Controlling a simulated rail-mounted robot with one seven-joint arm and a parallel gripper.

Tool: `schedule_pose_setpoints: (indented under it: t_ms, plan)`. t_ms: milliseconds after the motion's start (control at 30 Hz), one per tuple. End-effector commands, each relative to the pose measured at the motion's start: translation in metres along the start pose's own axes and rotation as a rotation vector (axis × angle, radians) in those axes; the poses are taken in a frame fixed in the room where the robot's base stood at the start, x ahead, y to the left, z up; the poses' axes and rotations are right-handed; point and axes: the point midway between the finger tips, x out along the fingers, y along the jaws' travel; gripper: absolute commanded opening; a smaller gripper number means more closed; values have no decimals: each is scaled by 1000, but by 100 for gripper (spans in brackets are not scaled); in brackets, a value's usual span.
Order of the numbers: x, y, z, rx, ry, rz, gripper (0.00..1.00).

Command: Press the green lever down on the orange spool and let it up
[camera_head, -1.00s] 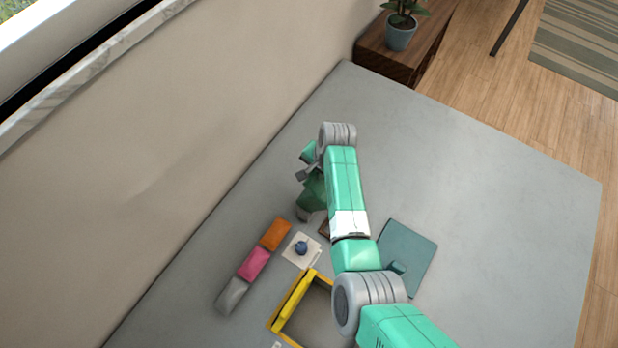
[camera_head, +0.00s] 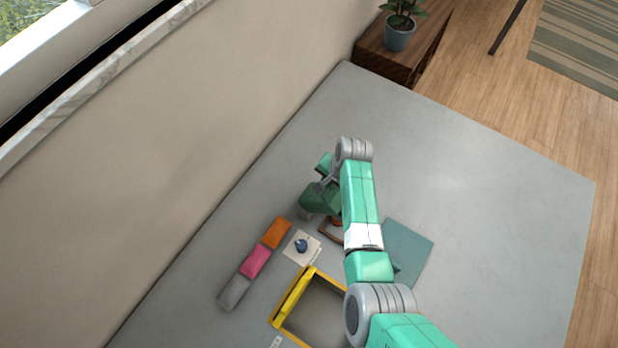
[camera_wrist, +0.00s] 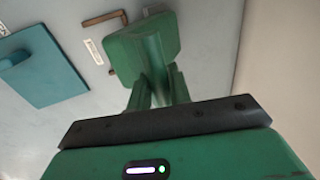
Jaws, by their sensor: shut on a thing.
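My gripper (camera_head: 328,184) is shut on a dark green, block-shaped thing (camera_head: 319,200) and holds it over the table. In the wrist view the fingers (camera_wrist: 159,84) close on this green block (camera_wrist: 143,48), which fills the upper middle. A small orange-red thing (camera_head: 336,221) shows just below and right of the block in the head view, partly hidden by it and by my arm. I cannot tell whether it is the orange spool. An orange block (camera_head: 277,232) lies to the left. No separate green lever can be made out.
Pink (camera_head: 256,261) and grey (camera_head: 235,292) blocks continue the orange block's row. Near them are a blue knob on a pale square (camera_head: 302,245), a yellow-edged open box (camera_head: 291,298), a brown frame (camera_head: 329,233) and a teal panel (camera_head: 408,252). The table's far part is clear.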

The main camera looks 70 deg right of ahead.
Motion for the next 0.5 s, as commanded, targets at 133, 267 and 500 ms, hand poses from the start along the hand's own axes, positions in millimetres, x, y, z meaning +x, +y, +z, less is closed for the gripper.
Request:
schedule_pose_setpoints:
  t_ms: [133, 267, 500]
  plan:
    - [0, 4, 0, 0, -1, 1, 7]
    - [0, 3, 0, 0, 0, 0, 7]
    - [0, 16, 0, 2, -1, 2, 7]
